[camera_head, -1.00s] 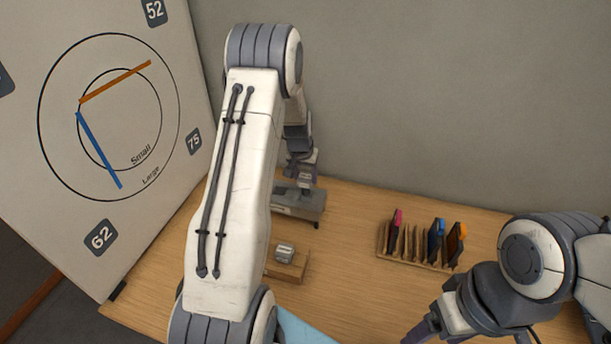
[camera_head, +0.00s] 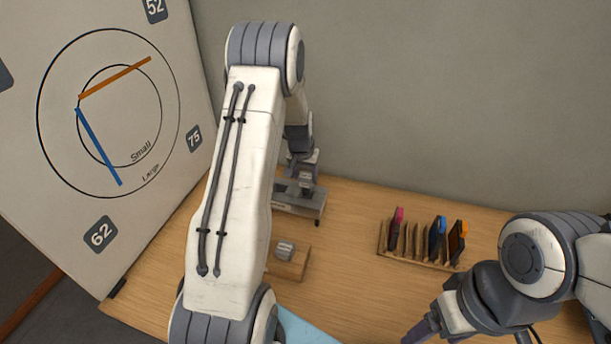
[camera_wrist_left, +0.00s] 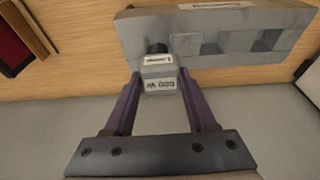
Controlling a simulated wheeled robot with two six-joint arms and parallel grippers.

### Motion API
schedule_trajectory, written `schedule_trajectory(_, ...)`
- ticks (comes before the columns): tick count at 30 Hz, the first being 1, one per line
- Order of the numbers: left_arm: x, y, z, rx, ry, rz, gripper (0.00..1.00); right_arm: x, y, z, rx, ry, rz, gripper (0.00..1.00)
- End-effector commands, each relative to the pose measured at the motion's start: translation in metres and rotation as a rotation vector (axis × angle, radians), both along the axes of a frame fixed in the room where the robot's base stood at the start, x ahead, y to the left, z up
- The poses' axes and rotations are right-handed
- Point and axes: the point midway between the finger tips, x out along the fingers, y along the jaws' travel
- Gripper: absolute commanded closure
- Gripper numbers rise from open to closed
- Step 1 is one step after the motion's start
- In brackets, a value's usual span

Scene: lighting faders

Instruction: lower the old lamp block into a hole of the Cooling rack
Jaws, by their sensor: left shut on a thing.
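My left gripper (camera_wrist_left: 160,90) is shut on a small grey lamp block (camera_wrist_left: 159,80) with a white label, held between its two purple fingers. The grey Cooling rack (camera_wrist_left: 215,38), a bar with square openings, lies just beyond the block in the left wrist view. The block is at the rack's near left part, beside a dark round hole; whether it is inside a hole I cannot tell. In the head view the gripper (camera_head: 305,180) is over the rack (camera_head: 310,204), and the block is hard to make out. My right gripper (camera_head: 422,331) is low at the right, its tips partly cut off.
Another grey block (camera_head: 285,250) sits on a small wooden stand (camera_head: 291,267) in front of the rack. A wooden slotted holder (camera_head: 415,259) with several coloured cards stands to the right. A large dial board (camera_head: 110,110) stands at left. The table between is clear.

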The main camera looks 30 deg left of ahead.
Motion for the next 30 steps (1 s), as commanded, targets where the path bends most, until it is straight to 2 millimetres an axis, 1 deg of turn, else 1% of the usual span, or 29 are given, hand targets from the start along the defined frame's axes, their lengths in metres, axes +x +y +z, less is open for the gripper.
schedule_trajectory(11,0.0,0.0,-0.001,0.0,-0.001,0.0,1.0,0.0,0.0,-0.001,0.0,0.0,0.0,0.26)
schedule_trajectory(25,0.0,0.0,-0.018,0.0,0.0,0.0,1.0,0.0,0.0,-0.014,0.0,0.0,0.0,0.26)
schedule_trajectory(30,0.0,0.0,-0.019,0.0,-0.001,0.0,1.0,0.0,0.0,-0.015,0.0,0.0,0.0,0.26)
